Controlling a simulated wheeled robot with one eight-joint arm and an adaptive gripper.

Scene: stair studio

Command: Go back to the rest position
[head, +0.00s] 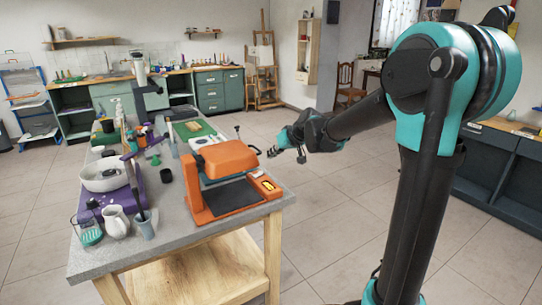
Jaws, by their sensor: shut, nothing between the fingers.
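My gripper (286,153) is in the head view, at the end of my arm, which reaches left from the right side of the picture. It is shut and empty. In the picture it lies just right of the orange machine (226,160), near the right edge of the table; I cannot tell the exact gap between them. Its fingertips look small at this distance.
The grey-topped table (180,235) holds the orange machine, a white bowl (103,175), a white jug (115,221) and several tools. Open tiled floor (345,215) lies right of the table. A dark bench (500,175) stands at the right, green cabinets (218,90) at the back.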

